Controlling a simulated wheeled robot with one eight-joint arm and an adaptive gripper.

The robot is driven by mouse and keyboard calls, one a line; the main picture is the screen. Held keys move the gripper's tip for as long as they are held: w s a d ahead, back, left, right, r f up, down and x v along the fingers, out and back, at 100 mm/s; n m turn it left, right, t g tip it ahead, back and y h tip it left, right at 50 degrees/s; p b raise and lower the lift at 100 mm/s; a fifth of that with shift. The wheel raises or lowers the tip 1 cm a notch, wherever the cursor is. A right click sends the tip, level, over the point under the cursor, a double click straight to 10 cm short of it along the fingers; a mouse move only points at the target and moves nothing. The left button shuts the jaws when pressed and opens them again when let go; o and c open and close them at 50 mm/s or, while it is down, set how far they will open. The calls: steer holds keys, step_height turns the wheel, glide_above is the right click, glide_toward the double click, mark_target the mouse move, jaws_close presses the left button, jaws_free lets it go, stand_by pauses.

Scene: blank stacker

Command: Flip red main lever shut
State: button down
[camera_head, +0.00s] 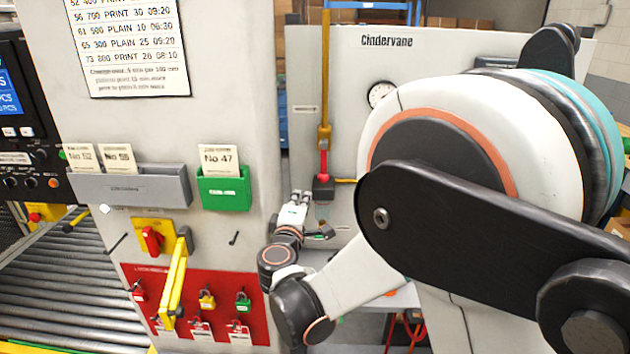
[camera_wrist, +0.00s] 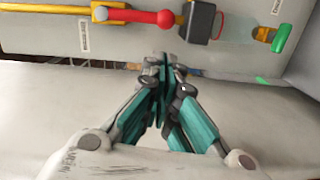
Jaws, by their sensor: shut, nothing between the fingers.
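The red lever (camera_head: 323,164) is on the yellow pipe against the pale panel, just above a dark block. In the wrist view the red lever (camera_wrist: 152,17) lies in line with the pipe, its rounded red end near the dark block (camera_wrist: 200,22). My gripper (camera_wrist: 167,76) is shut and empty, its teal fingers together below the lever in that view, with a visible gap. In the head view my gripper (camera_head: 298,204) is small, below and left of the lever; its fingertips are hard to make out.
A green handle (camera_wrist: 283,38) is right of the dark block. A grey pillar (camera_head: 235,100) stands left of my gripper, with a green card holder (camera_head: 224,194), a red rotary switch (camera_head: 152,240) and a red lock board (camera_head: 222,318). A pale ledge lies below the panel.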

mark_target(324, 162)
stand_by(0.4)
steer(key=w+d+b, duration=0.1)
steer(key=w+b, duration=0.1)
steer(key=w, duration=0.8)
steer(key=shift+s, duration=0.1)
steer(key=shift+d+f+n, duration=0.2)
steer(key=shift+d+n, duration=0.15)
steer(key=shift+n, duration=0.05)
